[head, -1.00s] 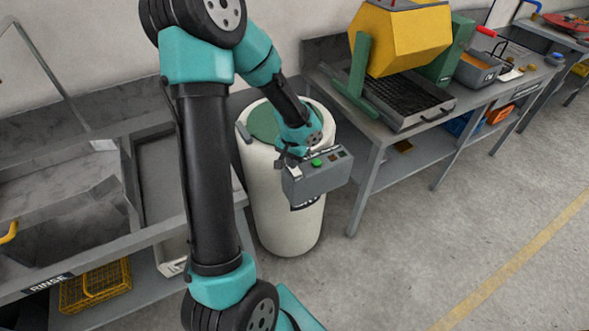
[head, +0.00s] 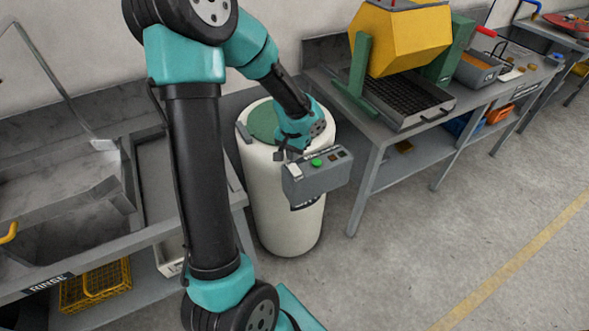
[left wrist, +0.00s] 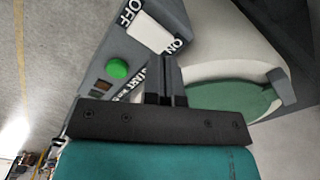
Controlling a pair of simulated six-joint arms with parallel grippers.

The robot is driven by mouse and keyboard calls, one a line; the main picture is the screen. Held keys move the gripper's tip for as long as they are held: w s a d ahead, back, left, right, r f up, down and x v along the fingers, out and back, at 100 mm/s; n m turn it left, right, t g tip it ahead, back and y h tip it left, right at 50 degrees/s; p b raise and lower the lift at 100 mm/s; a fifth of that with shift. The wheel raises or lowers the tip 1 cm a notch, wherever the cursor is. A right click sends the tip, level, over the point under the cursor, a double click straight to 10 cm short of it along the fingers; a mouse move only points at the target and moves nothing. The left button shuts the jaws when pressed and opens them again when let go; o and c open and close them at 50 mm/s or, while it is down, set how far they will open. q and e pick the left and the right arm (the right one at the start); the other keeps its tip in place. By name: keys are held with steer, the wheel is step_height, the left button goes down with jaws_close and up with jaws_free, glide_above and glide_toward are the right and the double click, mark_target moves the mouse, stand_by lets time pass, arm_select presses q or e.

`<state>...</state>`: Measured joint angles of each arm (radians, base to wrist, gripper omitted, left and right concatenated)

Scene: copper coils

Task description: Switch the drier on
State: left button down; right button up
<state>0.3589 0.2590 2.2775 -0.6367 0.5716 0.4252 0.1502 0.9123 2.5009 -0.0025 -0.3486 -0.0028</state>
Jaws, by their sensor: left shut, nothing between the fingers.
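The drier (head: 275,225) is a white upright drum with a green lid (head: 263,122). A grey control box (head: 318,180) sits on its front with a green button (head: 316,163) and a white rocker switch (head: 295,171). In the left wrist view the white rocker (left wrist: 150,32) lies between the words OFF and ON, and the green button (left wrist: 117,68) is beside it. My left gripper (head: 282,154) is shut and empty, just behind the box. In the left wrist view its fingertips (left wrist: 166,62) are close to the rocker's ON end; contact cannot be told. My right gripper is not in view.
A bench with a yellow tumbler (head: 400,38) and black grate stands right of the drier. A sink bench marked RINSE (head: 52,283) is at left, with a yellow basket (head: 95,287) below. The floor at right is clear.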

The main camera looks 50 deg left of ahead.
mark_target(293, 166)
arm_select(q)
steer(key=shift+r, duration=1.8)
